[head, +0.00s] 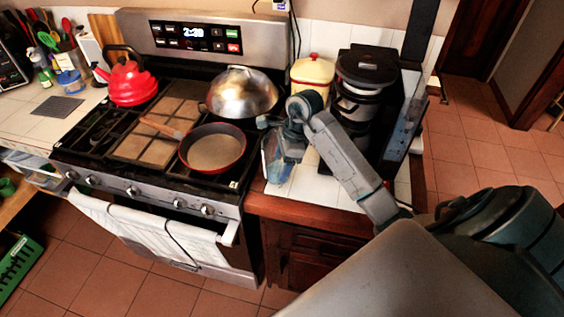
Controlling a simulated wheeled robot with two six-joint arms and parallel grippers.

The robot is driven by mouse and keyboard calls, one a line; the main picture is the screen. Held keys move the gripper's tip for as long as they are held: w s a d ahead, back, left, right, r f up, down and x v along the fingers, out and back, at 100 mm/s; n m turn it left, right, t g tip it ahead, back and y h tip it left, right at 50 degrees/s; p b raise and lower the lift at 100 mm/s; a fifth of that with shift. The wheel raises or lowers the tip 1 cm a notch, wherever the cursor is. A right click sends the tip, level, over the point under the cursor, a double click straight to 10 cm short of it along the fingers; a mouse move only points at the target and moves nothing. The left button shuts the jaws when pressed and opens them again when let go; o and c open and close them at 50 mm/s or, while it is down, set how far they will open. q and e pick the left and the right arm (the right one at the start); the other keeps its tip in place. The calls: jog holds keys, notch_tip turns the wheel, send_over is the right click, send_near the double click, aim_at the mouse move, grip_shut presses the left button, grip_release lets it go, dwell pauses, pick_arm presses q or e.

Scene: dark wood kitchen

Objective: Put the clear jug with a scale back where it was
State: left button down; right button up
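The clear jug (275,165) shows as a see-through, bluish vessel at the left front of the white tiled counter, just right of the stove. My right gripper (287,148) points down at the jug's upper right side and overlaps it in the head view. Its fingertips are too small and blended with the jug to tell whether they are shut on it. I cannot tell whether the jug's base touches the tiles. The scale marks cannot be made out. My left gripper is not in view.
A red-rimmed pan (214,150), a domed steel lid (242,93) and a red kettle (130,82) stand on the stove (95,150). A cream canister with a red lid (312,72) and a black appliance (362,95) stand behind my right arm. The tiled counter (312,187) has bare room in front.

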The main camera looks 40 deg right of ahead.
jog(key=shift+r, duration=0.1)
jog(key=p+v, duration=0.4)
jog(key=v, duration=0.8)
